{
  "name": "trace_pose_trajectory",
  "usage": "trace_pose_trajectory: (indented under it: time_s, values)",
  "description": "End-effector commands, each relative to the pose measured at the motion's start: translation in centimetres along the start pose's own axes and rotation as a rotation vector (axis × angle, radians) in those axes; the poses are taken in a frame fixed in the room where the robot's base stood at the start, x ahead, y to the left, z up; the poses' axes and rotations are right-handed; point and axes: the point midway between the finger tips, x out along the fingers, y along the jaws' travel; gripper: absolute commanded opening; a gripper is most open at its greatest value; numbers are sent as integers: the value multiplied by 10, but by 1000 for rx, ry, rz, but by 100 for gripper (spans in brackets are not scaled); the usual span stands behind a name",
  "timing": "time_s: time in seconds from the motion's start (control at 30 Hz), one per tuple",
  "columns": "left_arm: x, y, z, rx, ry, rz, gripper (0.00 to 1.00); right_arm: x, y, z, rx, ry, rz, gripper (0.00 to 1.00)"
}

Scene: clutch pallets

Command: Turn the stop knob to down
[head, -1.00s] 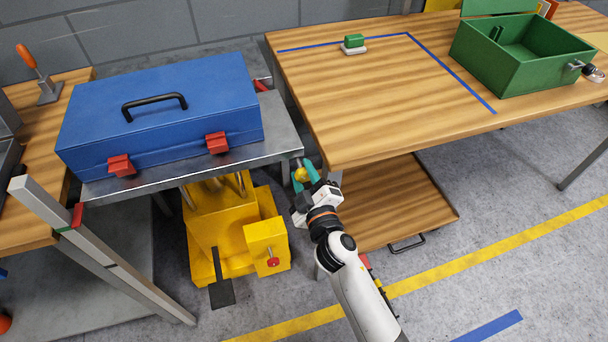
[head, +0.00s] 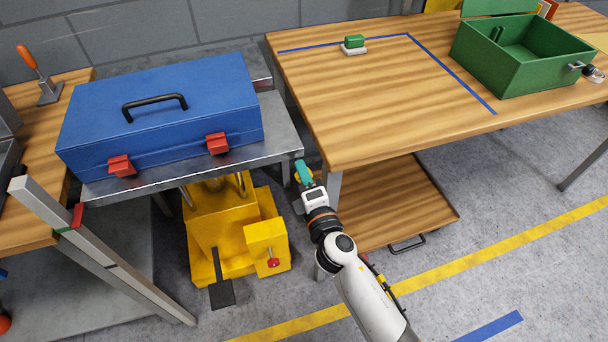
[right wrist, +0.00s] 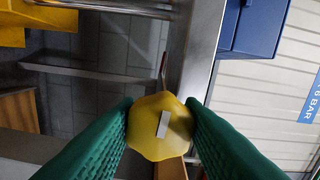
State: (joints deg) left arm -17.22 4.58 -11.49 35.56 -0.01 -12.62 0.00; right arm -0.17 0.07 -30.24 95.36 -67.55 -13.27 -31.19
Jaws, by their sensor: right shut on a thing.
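The stop knob (right wrist: 157,128) is a yellow, many-sided knob with a white bar mark on its face. In the right wrist view it sits between the two green fingers of my right gripper (right wrist: 160,128), which is shut on it. The white mark runs nearly upright in that view, leaning slightly. In the head view my right gripper (head: 304,172) is at the right end of the grey metal table, beside the wooden table's near corner, and its teal finger and wrist mostly hide the knob. My left gripper is not in view.
A blue case (head: 160,115) with red latches lies on the metal table (head: 282,140). A yellow machine (head: 215,225) stands beneath it. The wooden table (head: 390,90) is close to the right of my gripper, with a wooden lower shelf (head: 400,205) below. A green box (head: 520,60) sits far right.

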Motion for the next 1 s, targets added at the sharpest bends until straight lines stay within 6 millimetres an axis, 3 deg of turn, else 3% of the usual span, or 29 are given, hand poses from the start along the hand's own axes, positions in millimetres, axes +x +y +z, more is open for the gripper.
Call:
trace_pose_trajectory:
  time_s: [0.77,0.8,0.9,1.0]
  values:
    - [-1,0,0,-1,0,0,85,0,2,0,-101,-1,3,12]
    - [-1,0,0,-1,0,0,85,0,2,0,-101,-1,3,40]
    - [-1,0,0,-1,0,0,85,0,2,0,-100,-1,2,56]
    - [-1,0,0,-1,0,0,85,0,1,0,-99,-1,2,57]
